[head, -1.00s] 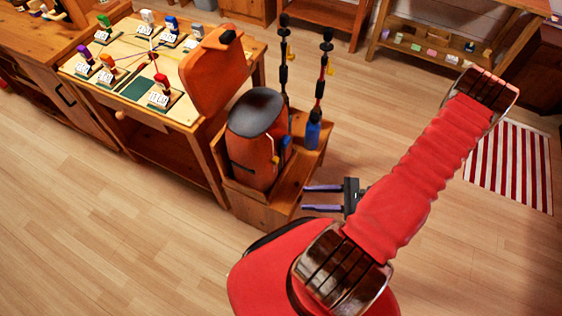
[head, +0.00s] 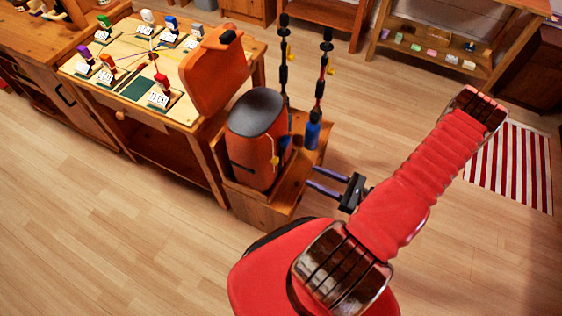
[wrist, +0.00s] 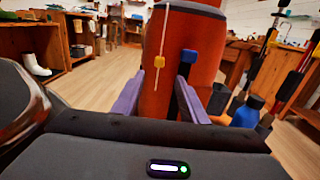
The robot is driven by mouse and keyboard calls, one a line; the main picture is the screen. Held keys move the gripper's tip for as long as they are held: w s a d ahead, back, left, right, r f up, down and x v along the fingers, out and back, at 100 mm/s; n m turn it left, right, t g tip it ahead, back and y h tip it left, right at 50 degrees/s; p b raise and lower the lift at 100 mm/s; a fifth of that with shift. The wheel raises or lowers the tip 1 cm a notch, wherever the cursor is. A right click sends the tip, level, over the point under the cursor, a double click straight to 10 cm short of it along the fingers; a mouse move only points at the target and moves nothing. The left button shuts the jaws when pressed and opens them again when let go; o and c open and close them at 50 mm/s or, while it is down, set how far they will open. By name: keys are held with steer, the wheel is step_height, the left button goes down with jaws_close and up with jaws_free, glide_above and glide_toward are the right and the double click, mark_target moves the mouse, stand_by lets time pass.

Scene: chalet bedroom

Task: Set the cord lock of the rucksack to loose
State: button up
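The orange rucksack (head: 252,145) with a dark lid stands upright in a wooden box. In the wrist view its orange front (wrist: 166,100) fills the middle. A small yellow cord lock (wrist: 159,62) sits on a thin pale cord running down that front; it also shows as a yellow spot in the head view (head: 275,160). A blue piece (wrist: 188,57) on a dark strap is just right of it. My gripper (head: 311,176) is open and empty, its purple fingers pointing at the rucksack. In the wrist view the cord lock appears between and slightly above the fingertips (wrist: 161,79).
A blue bottle (head: 312,133) and two trekking poles (head: 320,85) stand in the box (head: 262,212) beside the rucksack. A table (head: 190,120) with an orange upright panel (head: 213,75) is behind left. Wooden floor (head: 130,220) is open at the front left.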

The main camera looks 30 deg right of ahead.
mark_target(278, 161)
steer(key=shift+w+a, duration=0.1)
steer(key=shift+x, duration=6.75)
jaws_close()
